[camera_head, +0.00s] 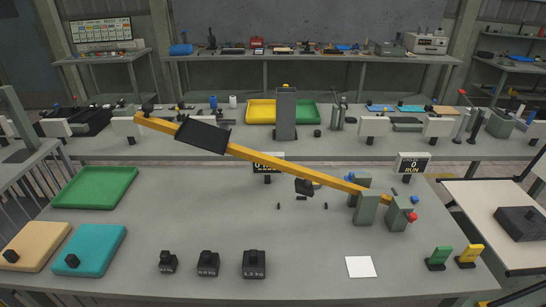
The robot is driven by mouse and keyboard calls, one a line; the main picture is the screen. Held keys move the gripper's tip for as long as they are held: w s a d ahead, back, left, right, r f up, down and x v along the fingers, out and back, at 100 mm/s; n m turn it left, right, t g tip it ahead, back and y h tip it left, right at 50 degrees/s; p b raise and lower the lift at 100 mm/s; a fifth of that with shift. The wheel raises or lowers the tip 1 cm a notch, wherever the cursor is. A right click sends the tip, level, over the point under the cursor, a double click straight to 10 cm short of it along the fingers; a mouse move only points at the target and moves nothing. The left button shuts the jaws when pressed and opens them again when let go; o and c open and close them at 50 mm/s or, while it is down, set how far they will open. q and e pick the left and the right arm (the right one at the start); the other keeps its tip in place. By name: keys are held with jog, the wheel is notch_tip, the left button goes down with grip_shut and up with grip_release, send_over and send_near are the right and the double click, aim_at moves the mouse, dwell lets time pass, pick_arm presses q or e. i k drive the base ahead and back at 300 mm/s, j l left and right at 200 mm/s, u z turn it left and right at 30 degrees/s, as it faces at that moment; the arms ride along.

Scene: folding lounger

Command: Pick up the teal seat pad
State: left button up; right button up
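The teal seat pad (95,245) lies flat on the grey table (210,225) at the front left. A small black knob (72,261) stands on its upper face, toward its near left corner. A tan pad (35,243) of similar shape, also with a black knob, lies close to its left. Neither of my grippers shows in the head view, and nothing is seen touching the teal pad.
A green tray (95,188) lies behind the teal pad. Several black weights (208,264) stand to its right. A long yellow beam (290,170) slants above the table, its left end raised. The table between the tray and the weights is clear.

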aim_at(90, 253)
jog(key=u, duration=1.6)
